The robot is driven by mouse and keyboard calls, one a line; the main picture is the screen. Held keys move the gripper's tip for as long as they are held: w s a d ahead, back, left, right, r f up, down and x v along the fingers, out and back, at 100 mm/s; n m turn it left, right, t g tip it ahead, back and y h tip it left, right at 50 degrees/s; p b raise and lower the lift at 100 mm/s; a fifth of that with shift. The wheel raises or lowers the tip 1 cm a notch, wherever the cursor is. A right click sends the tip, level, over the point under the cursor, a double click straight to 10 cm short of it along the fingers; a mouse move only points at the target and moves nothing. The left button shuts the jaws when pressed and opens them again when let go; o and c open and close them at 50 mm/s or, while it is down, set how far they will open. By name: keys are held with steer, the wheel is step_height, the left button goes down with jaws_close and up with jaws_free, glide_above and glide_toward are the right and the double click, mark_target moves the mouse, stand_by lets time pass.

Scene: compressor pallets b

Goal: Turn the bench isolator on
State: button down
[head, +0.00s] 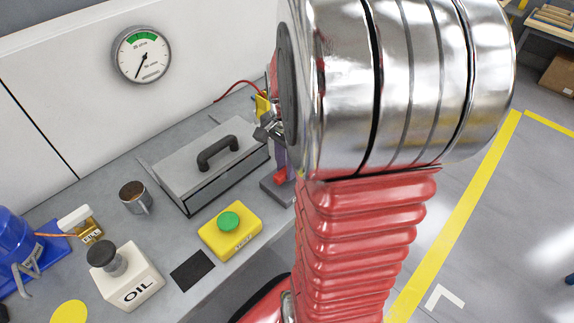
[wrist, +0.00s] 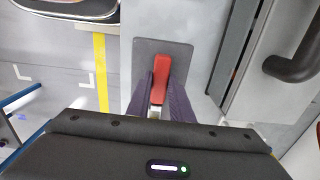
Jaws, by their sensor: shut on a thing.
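The bench isolator shows as a red handle (wrist: 160,66) on a grey plate (wrist: 178,48) in the wrist view. In the head view its red handle (head: 281,175) is a small patch beside my arm, above its grey base (head: 274,192). My gripper (wrist: 159,88) is shut on the red handle, with a purple finger on each side. In the head view my gripper (head: 280,157) is partly hidden by my arm. The handle's lower part and any on/off marks cannot be seen.
A grey box with a black handle (head: 217,151) stands close beside the isolator. A yellow box with a green button (head: 228,221), a mug (head: 135,196), an oil can (head: 129,276) and a blue machine (head: 20,240) are on the bench. A gauge (head: 141,54) hangs on the wall.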

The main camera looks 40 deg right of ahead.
steer(key=c, duration=1.6)
jaws_free()
steer(key=shift+r, duration=0.1)
step_height(320, 180, up, 14)
steer(key=shift+f, duration=0.2)
